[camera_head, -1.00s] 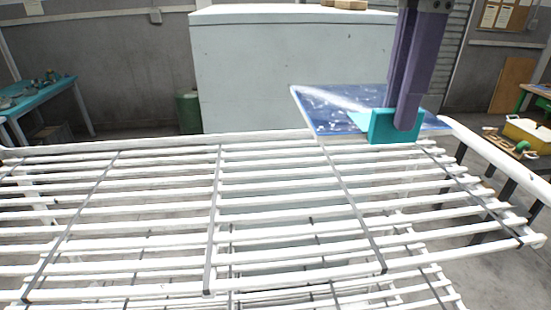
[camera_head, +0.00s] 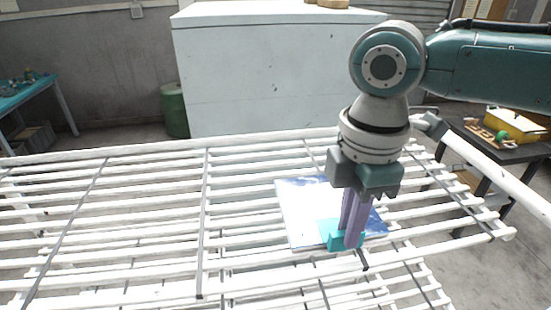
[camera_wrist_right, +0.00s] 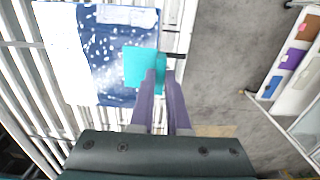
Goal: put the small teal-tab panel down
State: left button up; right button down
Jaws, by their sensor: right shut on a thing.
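The small panel (camera_head: 300,205) is a flat sheet with a blue, white-speckled face and a teal tab (camera_head: 333,241) at its near edge. It lies flat, or nearly so, over the white slatted rack (camera_head: 130,219); I cannot tell whether it touches the slats. My right gripper (camera_head: 350,240) points down and is shut on the teal tab. In the right wrist view the panel (camera_wrist_right: 107,62) extends left of the purple fingers (camera_wrist_right: 160,85), with the teal tab (camera_wrist_right: 138,66) at their tips. My left gripper is not in view.
The rack's left and middle slats are bare. A white rail (camera_head: 490,168) runs along its right side. Behind stand a large pale cabinet (camera_head: 270,75) and a green bin (camera_head: 174,110). A dark table with a yellow box (camera_head: 515,125) is at the right.

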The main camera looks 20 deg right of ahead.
jog(key=c, duration=1.4)
grip_release()
jog(key=shift+f, duration=0.15)
jog(key=o, duration=0.5)
